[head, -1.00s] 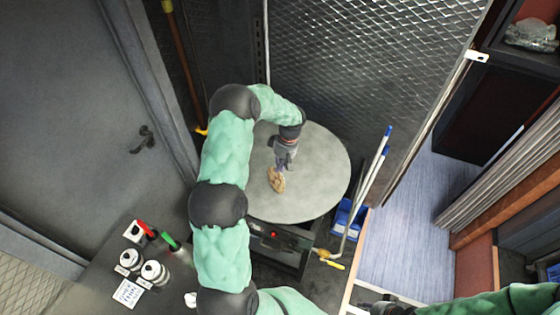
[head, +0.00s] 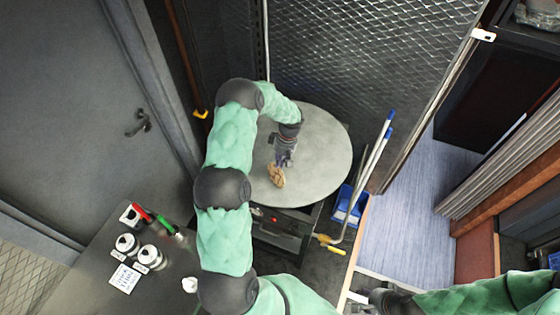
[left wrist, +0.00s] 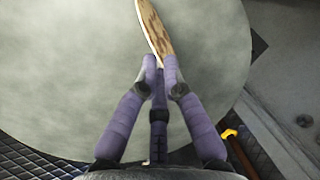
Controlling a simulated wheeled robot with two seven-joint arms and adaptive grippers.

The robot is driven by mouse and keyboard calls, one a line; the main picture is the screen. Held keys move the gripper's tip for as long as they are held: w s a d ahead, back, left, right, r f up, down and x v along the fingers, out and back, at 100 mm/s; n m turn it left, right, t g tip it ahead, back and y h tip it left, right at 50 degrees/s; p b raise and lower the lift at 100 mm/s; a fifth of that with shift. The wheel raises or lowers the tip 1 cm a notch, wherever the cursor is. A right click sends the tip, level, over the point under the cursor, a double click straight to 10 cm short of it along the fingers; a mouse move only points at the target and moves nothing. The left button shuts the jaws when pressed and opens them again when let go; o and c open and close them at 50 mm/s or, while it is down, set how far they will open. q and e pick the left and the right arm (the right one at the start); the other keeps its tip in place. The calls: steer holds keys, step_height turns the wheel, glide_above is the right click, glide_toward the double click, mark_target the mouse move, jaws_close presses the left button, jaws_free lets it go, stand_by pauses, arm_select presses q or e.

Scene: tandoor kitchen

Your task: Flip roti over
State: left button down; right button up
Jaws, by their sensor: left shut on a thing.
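The roti (head: 276,175) is a small browned flatbread over the left front part of the round grey griddle plate (head: 325,150). My left gripper (head: 281,163) reaches down from above and is shut on the roti's edge. In the left wrist view the roti (left wrist: 152,28) shows nearly edge-on, a thin pale strip with brown spots. It sticks out beyond the closed purple fingertips (left wrist: 160,62), tilted up. I cannot tell whether its lower edge touches the plate. My right gripper (head: 378,298) is a dark shape at the bottom right; its fingers are not clear.
A blue bin (head: 350,204) with long-handled tools stands right of the griddle. Several bottles and jars (head: 127,243) and a white card (head: 124,279) sit on the dark counter at lower left. A metal mesh wall (head: 345,70) rises behind the griddle. Most of the plate is bare.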

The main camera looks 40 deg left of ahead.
arm_select(q)
steer(key=c, duration=1.3)
jaws_free()
steer(key=p+v, duration=0.2)
steer(key=v, duration=0.5)
steer(key=shift+w+r, duration=0.15)
steer(key=shift+r, duration=0.1)
steer(key=s+p+v, duration=0.2)
steer(key=p+v, duration=0.1)
steer(key=v, duration=0.5)
steer(key=shift+w+r, duration=0.5)
